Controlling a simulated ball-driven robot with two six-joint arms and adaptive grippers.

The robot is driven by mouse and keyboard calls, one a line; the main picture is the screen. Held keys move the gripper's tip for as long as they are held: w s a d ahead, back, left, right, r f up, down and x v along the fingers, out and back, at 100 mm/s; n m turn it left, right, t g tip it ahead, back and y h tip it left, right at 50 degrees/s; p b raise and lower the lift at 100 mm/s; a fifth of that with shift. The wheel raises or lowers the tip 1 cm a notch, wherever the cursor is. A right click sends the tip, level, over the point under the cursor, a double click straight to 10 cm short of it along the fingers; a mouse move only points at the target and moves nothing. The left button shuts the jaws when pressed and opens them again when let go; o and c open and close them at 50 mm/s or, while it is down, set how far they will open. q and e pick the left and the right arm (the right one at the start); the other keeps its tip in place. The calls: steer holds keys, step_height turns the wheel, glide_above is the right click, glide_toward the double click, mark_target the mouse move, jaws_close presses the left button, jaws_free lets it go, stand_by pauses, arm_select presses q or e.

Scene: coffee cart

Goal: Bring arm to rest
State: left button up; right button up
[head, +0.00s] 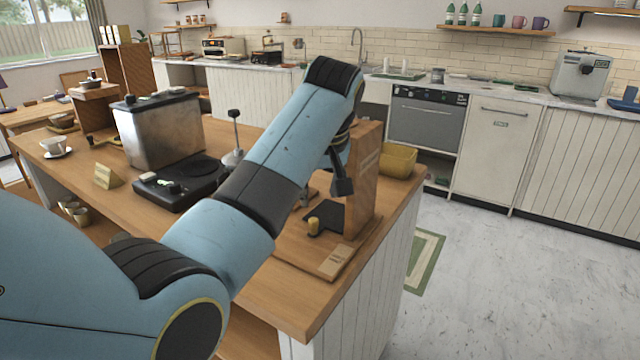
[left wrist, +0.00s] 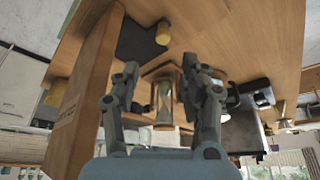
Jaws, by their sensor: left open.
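My left arm (head: 290,140) reaches in from the left of the head view, over the wooden counter. My left gripper (head: 343,172) hangs at its end, pointing down beside an upright wooden panel (head: 364,180), and is partly hidden by the arm. In the left wrist view the two fingers of the left gripper (left wrist: 165,90) stand apart with nothing held between them. An hourglass-like object in a wooden frame (left wrist: 164,100) shows beyond the gap, apart from the fingers. My right gripper is in neither view.
The counter (head: 290,300) also carries a metal coffee machine (head: 160,128), a white cup (head: 54,145), a yellow bin (head: 398,161) and a small yellow item (head: 314,226). Its front right corner is mostly bare. Open floor (head: 500,270) lies to the right.

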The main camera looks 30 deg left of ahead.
arm_select(q)
steer(key=shift+s+d+r, duration=0.15)
steer(key=shift+s+r, duration=0.05)
steer(key=shift+r, duration=0.4)
steer(key=shift+f, duration=0.1)
